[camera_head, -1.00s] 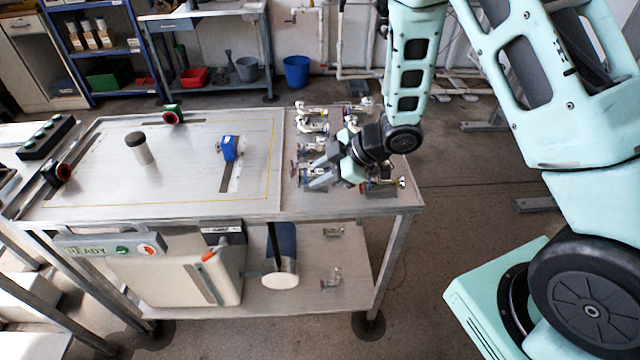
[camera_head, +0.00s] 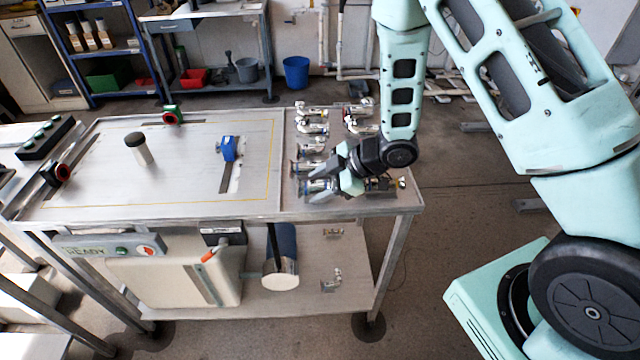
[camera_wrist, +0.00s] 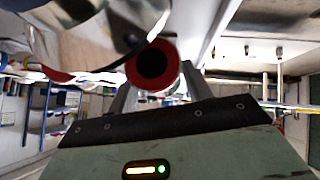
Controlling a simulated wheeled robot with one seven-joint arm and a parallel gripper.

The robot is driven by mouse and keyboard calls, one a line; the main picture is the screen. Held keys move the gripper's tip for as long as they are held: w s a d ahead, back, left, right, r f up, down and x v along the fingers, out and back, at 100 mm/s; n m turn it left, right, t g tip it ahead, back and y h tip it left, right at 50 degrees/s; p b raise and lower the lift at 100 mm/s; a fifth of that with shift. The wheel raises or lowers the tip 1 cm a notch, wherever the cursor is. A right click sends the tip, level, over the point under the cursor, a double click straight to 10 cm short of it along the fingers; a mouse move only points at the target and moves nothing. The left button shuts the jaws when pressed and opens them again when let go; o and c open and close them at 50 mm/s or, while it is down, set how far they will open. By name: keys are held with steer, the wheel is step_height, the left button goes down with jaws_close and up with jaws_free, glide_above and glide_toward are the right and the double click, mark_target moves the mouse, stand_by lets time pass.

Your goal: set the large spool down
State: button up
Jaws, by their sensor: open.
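My gripper (camera_head: 326,184) is low over the front right part of the cart top, tilted down to the left, with its jaws open. A shiny metal spool piece (camera_head: 312,187) lies at the fingertips, partly hidden by them; I cannot tell whether they touch it. In the wrist view a red-ringed dark round opening (camera_wrist: 152,65) shows close by the fingers, in front of the gripper body. Blurred shiny metal (camera_wrist: 85,38) fills the upper left of that view. Which piece is the large spool is not certain.
Several metal fittings (camera_head: 312,127) stand in rows behind my gripper. The cart top (camera_head: 95,190) also bears a dark-capped cylinder (camera_head: 139,149) and a blue clamp-like part (camera_head: 229,148). Its left middle has free room. The cart's front right edge is close to my gripper.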

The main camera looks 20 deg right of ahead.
steer(key=shift+r, duration=0.25)
steer(key=v, duration=1.2)
steer(key=a+r+m+h, duration=0.4)
steer(key=a+r+h, duration=0.1)
steer(key=a+r, duration=0.15)
steer(key=s+a+r+m+g, duration=0.1)
steer(key=s+a, duration=0.1)
steer(key=s, duration=0.5)
steer(key=s+a+r+m+g+h, duration=0.1)
steer(key=s+a+g, duration=0.1)
steer(key=s, duration=0.5)
steer(key=s+a+r+m+g+h, duration=0.1)
steer(key=s+a+r+m+g, duration=0.1)
steer(key=s, duration=0.6)
steer(key=shift+a, duration=0.55)
